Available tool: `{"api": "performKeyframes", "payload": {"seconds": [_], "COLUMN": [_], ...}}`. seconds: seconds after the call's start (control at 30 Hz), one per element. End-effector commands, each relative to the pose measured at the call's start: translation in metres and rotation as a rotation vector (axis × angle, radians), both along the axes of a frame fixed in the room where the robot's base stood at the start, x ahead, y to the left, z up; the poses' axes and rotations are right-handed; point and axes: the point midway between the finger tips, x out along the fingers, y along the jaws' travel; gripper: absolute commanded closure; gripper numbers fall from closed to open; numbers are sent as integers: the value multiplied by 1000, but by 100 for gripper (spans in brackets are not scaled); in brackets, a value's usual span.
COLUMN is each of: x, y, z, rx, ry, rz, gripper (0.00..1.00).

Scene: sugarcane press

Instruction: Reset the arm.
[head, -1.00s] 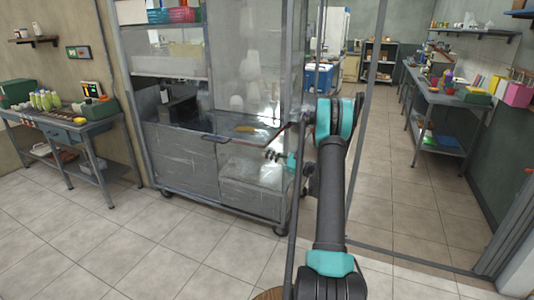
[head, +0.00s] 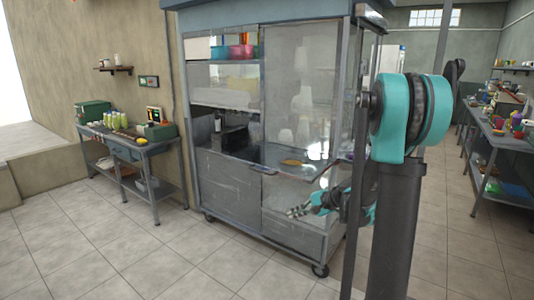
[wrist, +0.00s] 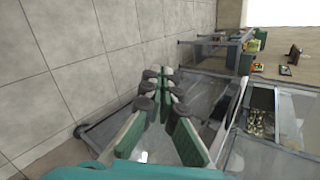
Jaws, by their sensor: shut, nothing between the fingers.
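My gripper (head: 298,211) is shut and empty, in front of the lower panel of a grey wheeled metal-and-glass cabinet (head: 228,194). In the wrist view, the two green-and-grey fingers of my gripper (wrist: 160,74) meet at their tips, over the floor and close to the cabinet's edge. I cannot tell whether they touch the cabinet. My dark arm with teal joints rises at the right of the head view and hides part of the cabinet's right side.
A side table (head: 128,148) with bottles and a green box stands left of the cabinet. A workbench (head: 510,142) with many items runs along the right wall. Tiled floor (head: 130,245) is clear in front. A tray (head: 260,167) sticks out from the cabinet's front.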

Motion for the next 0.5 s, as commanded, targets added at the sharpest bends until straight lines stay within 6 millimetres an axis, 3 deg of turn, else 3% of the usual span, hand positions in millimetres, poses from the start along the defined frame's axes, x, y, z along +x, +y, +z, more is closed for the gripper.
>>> {"api": "performKeyframes", "payload": {"seconds": [0.03,0.23,0.5], "x": [-20,-90,-184], "y": [2,-6,-37], "z": [-1,-15,-39], "rx": [-67,-352,-732], "ry": [-17,-93,-185], "rz": [29,164,386], "gripper": [100,100,100]}}
